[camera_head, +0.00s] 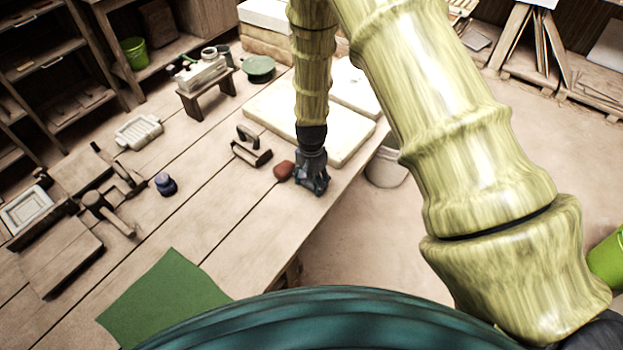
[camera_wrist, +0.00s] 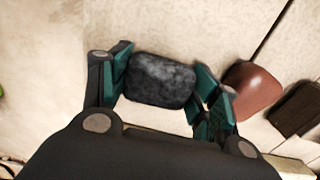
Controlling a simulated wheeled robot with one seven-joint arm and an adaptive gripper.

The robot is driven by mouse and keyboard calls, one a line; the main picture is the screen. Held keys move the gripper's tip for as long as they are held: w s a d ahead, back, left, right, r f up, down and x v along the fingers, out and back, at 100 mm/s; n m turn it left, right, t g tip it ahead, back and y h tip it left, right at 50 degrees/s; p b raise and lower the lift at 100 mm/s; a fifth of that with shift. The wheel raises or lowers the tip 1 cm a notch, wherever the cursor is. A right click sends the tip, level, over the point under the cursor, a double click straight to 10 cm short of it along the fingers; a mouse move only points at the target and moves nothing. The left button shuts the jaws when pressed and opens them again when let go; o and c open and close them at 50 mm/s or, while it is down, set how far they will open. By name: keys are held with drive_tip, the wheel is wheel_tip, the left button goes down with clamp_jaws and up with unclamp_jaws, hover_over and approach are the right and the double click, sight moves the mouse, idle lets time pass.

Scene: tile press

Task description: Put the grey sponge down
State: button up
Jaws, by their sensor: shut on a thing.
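The grey sponge (camera_wrist: 160,80) is a dark, mottled grey block with rounded corners in the wrist view. It lies between the two teal-padded fingers of my gripper (camera_wrist: 163,92), which is shut on it. In the head view my gripper (camera_head: 315,184) points down over the wooden table (camera_head: 245,215), close to its right edge. The sponge is hidden by the gripper there. I cannot tell whether the sponge touches the tabletop.
A reddish-brown lump (camera_head: 284,171) is just left of my gripper; it also shows in the wrist view (camera_wrist: 252,88). A brown hand tool (camera_head: 250,150) and pale slabs (camera_head: 300,115) lie beyond. A green cloth (camera_head: 165,300) lies at the front. Bare planks lie between.

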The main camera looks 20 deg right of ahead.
sight(311, 180)
drive_tip(key=shift+f, duration=0.15)
drive_tip(key=o, duration=1.3)
drive_tip(key=shift+o, duration=0.2)
wheel_tip(311, 180, up, 12)
drive_tip(key=b, duration=0.3)
drive_tip(key=shift+s, duration=0.1)
